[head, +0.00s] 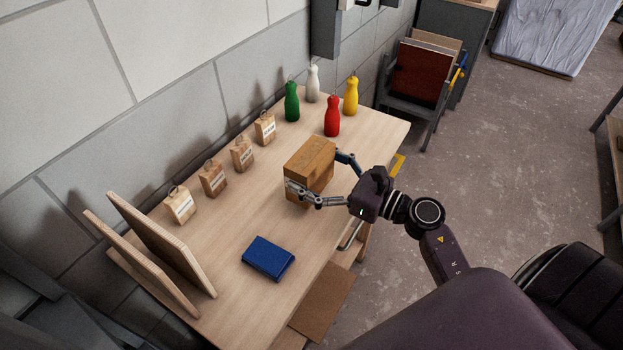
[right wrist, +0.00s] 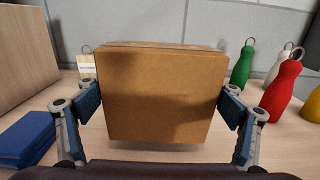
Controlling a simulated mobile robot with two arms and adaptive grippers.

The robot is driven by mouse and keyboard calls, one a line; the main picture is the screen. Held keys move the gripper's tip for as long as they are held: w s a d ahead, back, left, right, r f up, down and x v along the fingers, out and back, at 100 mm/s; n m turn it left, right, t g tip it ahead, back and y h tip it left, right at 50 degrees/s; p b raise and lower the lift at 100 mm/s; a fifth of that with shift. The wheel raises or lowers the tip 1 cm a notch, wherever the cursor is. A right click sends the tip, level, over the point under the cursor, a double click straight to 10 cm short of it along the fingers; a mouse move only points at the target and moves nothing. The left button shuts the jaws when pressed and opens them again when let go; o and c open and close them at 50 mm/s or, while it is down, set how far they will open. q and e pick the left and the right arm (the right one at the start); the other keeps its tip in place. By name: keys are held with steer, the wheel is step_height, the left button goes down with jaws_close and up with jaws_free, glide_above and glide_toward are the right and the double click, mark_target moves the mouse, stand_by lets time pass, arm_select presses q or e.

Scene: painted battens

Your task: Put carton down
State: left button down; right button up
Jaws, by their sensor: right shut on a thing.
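The brown cardboard carton (head: 308,165) is upright over the right part of the wooden table (head: 235,218). My right gripper (head: 318,175) is shut on the carton, with one finger at each side. In the right wrist view the carton (right wrist: 160,95) fills the middle, between the blue-padded fingers (right wrist: 162,108). A dark shadow shows under its lower edge; I cannot tell whether it touches the tabletop. My left gripper is not in view.
A blue book-like block (head: 268,258) lies in front. Green (head: 291,102), white (head: 313,84), red (head: 332,117) and yellow (head: 350,96) bottles stand behind the carton. Two boards (head: 160,243) stand at left.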

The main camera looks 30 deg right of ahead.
mark_target(322, 184)
steer(key=shift+f, duration=1.6)
steer(key=shift+f, duration=0.15)
steer(key=o, duration=1.4)
steer(key=shift+c, duration=0.2)
steer(key=shift+s, duration=0.1)
steer(key=b+v, duration=0.4)
steer(key=v, duration=0.7)
steer(key=shift+f, duration=0.1)
steer(key=shift+s+d+b, duration=0.25)
steer(key=shift+s+b, duration=0.1)
steer(key=shift+s, duration=0.05)
